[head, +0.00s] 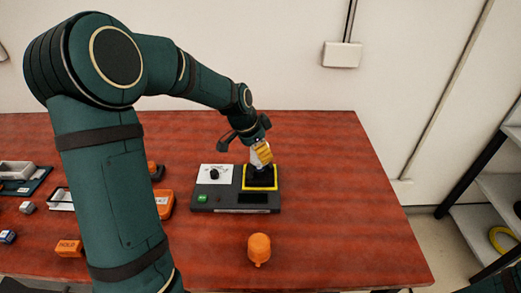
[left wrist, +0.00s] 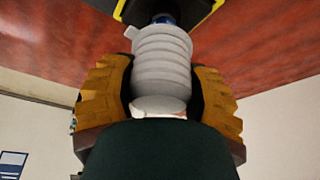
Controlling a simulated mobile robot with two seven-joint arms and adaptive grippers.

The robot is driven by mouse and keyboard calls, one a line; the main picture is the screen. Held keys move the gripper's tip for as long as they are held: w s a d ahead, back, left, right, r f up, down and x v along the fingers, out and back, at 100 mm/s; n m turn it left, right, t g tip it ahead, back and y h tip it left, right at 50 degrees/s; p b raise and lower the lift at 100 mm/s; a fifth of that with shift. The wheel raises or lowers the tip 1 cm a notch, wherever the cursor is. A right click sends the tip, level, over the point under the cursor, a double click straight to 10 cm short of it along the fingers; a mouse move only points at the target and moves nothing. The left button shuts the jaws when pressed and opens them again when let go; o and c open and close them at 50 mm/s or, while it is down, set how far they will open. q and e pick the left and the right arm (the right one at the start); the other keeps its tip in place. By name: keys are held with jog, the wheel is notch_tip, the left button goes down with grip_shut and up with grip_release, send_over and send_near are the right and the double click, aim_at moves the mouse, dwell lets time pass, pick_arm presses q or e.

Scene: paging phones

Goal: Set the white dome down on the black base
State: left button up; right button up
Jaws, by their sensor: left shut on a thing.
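The white dome (left wrist: 162,60) is pale and ribbed, and it sits between the yellow fingers of my left gripper (left wrist: 160,98) in the left wrist view. My left gripper (head: 262,153) is shut on it, directly above the black base (head: 261,178) in the head view. The black base has a yellow border and stands at the right of a dark grey console. Its edge also shows at the top of the left wrist view (left wrist: 132,10). The fingers mostly hide the dome in the head view, and I cannot tell whether it touches the base. My right gripper is not in view.
The console (head: 230,209) also carries a white panel (head: 215,174) with a black knob and a green button. An orange dome (head: 259,247) stands in front of it. An orange block (head: 69,248) and trays lie at the left. The table's right side is clear.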

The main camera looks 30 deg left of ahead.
pick_arm(q)
jog(key=shift+f+b, duration=1.15)
dwell(1.5)
jog(key=shift+f, duration=0.3)
jog(key=shift+f+b, duration=1.2)
jog(key=shift+b, duration=0.05)
dwell(1.2)
jog(key=o, duration=1.5)
jog(key=shift+c, duration=0.2)
jog(key=shift+r, duration=0.1)
jog(key=shift+r+p, duration=2.25)
jog(key=shift+r, duration=0.95)
